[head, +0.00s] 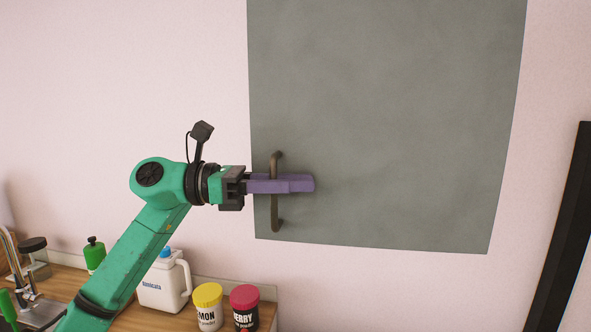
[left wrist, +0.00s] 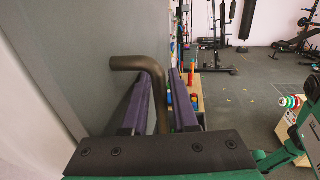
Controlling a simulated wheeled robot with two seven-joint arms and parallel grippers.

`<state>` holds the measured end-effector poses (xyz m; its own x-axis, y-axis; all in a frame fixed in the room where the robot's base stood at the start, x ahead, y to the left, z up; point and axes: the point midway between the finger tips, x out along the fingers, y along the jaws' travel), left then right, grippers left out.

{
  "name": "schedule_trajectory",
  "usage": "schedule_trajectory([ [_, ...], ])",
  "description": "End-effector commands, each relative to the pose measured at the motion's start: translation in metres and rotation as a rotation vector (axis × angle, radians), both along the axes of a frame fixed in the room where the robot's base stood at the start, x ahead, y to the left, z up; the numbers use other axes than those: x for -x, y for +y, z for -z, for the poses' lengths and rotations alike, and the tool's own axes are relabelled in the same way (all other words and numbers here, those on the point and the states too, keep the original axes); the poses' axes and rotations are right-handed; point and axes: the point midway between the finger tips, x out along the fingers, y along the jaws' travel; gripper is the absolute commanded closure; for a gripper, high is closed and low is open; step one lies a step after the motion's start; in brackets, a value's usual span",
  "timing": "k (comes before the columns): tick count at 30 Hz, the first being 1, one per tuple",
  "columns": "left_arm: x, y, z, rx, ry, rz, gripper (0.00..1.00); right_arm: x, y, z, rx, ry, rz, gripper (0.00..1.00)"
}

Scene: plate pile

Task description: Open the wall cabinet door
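The wall cabinet door (head: 400,110) is a flat grey-green panel on the pink wall, and it looks closed. Its dark bronze bar handle (head: 276,222) stands upright near the door's lower left edge. My left gripper (head: 300,184) reaches in from the left, with its purple fingers crossing the handle's middle. In the left wrist view, the handle (left wrist: 140,63) passes between the two purple fingers of my left gripper (left wrist: 161,78). Gaps show beside the bar, so the fingers are open around it. My right gripper is in neither view.
A wooden counter (head: 137,318) below holds a white jug (head: 160,290), a yellow-lidded tub (head: 208,308), a red-lidded tub (head: 244,308), a green bottle (head: 94,255) and a tap (head: 14,262). A dark post (head: 562,235) stands at the right. The wall left of the door is clear.

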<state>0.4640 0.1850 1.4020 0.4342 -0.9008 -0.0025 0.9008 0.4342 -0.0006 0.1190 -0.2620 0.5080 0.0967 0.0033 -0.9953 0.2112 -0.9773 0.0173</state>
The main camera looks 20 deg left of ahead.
Motion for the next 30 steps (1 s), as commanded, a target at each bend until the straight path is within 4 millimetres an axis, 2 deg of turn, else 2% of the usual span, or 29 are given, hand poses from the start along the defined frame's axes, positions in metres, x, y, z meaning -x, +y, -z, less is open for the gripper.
schedule_trajectory([
  [7, -0.0012, -0.0018, 0.001, 0.0, 0.0, -0.001, 0.73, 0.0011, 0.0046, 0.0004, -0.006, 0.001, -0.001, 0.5],
  [8, -0.0012, -0.0018, 0.001, 0.0, 0.0, -0.001, 0.81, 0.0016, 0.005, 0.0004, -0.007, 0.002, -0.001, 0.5],
  [9, -0.0012, -0.0018, 0.001, 0.0, 0.001, -0.001, 0.96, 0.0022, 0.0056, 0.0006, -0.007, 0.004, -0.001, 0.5],
  [10, -0.0011, -0.0017, 0.001, 0.0, 0.001, -0.001, 1.0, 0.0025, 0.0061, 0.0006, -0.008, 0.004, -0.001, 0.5],
  [30, -0.0011, -0.0014, 0.0008, -0.001, 0.0, -0.001, 1.0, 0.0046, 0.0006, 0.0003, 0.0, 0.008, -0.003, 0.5],
])
